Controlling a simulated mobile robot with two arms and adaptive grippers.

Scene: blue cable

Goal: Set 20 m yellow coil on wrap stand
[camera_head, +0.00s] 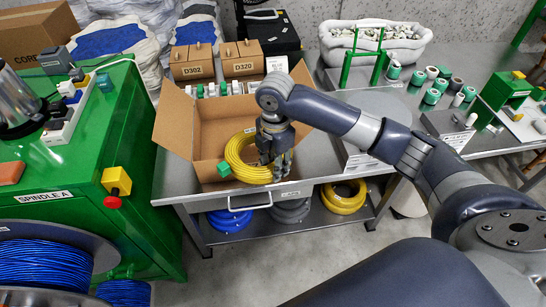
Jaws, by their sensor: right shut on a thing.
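A yellow coil (236,160) is at the front opening of a cardboard box (188,150) on the metal bench. It leans there, and a small teal piece (223,169) shows at its left side. My right gripper (274,163) points down and is shut on the right side of this coil, hiding part of it. A green frame with two uprights (364,55), which looks like the wrap stand, stands further back to the right, with nothing around its uprights. Any length label on the coil is too small to read. My left gripper is out of view.
Blue (229,222), grey (290,212) and second yellow (343,198) coils lie on the lower shelf. Teal and white spools (431,96) and a green device (505,90) stand at right. A green spindle machine (80,190) fills the left. Box flaps stand up around the opening.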

